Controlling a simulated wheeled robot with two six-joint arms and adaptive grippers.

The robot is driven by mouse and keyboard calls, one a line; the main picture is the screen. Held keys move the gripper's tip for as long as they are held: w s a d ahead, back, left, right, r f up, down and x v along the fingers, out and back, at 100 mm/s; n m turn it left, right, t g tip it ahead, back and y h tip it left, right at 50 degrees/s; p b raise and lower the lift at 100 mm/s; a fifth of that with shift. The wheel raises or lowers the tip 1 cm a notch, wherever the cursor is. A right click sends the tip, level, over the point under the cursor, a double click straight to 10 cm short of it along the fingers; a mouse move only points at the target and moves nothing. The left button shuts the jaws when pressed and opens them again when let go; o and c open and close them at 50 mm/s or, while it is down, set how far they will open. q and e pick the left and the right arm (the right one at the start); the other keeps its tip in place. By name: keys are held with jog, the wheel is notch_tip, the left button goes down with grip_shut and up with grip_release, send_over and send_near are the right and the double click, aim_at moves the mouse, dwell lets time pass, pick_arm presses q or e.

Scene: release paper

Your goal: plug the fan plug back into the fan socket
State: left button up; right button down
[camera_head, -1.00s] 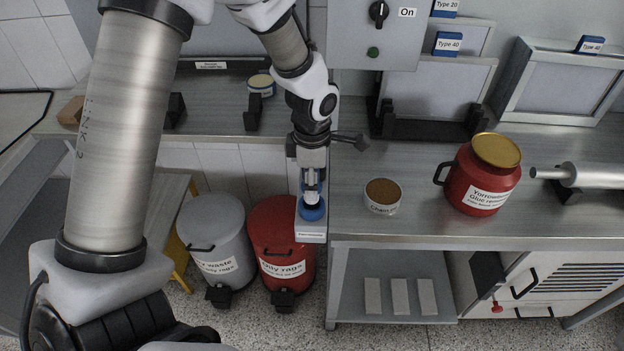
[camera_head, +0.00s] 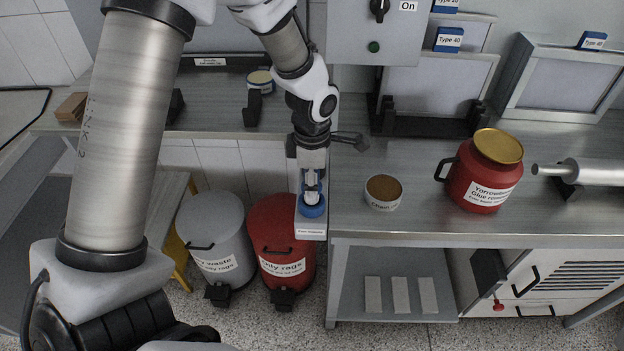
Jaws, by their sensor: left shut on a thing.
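My left gripper (camera_head: 311,188) hangs straight down at the left edge of the bench. It is shut on the fan plug (camera_head: 311,196), a light piece mostly hidden between the fingers. Below it is the blue round fan socket (camera_head: 312,210) on a pale box with a small label on its front. The plug is at or just in the blue socket. I cannot tell how deep it sits. My right gripper is not in view.
A small labelled tin (camera_head: 382,192) and a red glue-remover jar (camera_head: 482,172) stand on the bench (camera_head: 420,222) to the right. A grey bin (camera_head: 215,240) and a red rags bin (camera_head: 283,240) stand on the floor below. A control box (camera_head: 372,35) hangs above.

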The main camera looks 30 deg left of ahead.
pick_arm(q)
jog(key=shift+f+b, duration=1.05)
jog(key=shift+f, duration=0.4)
jog(key=o, duration=1.3)
jog(key=shift+o, duration=0.2)
jog(key=shift+r, duration=0.1)
notch_tip(320, 180, up, 12)
jog(key=shift+f, duration=0.1)
